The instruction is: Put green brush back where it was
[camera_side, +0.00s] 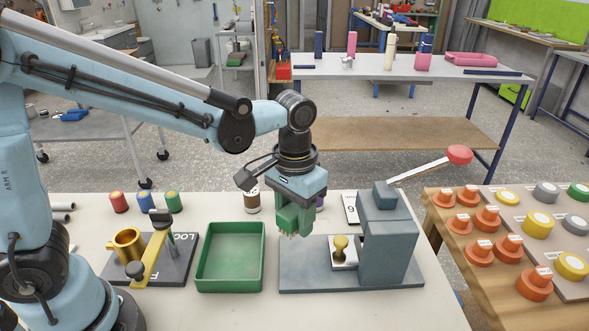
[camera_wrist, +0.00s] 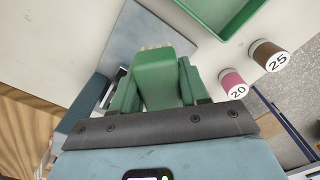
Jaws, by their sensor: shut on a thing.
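The green brush is a green block with short pale bristles at its lower end. My gripper (camera_side: 294,212) is shut on it, and the brush (camera_side: 290,235) points down, bristles lowest. In the wrist view the brush (camera_wrist: 159,75) sits between the two green fingers of the gripper (camera_wrist: 157,85). It hangs over the left end of the grey base plate (camera_side: 300,279) of the press, right of the green tray (camera_side: 231,287). The bristles appear clear of the plate, but the exact gap is hard to tell.
The press body (camera_side: 389,248) with its red-knobbed lever (camera_side: 459,155) stands to the right. A gold cup fixture (camera_side: 126,245) is left of the tray. Weights marked 20 (camera_wrist: 232,84) and 25 (camera_wrist: 268,56) are close by in the wrist view. The tray is empty.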

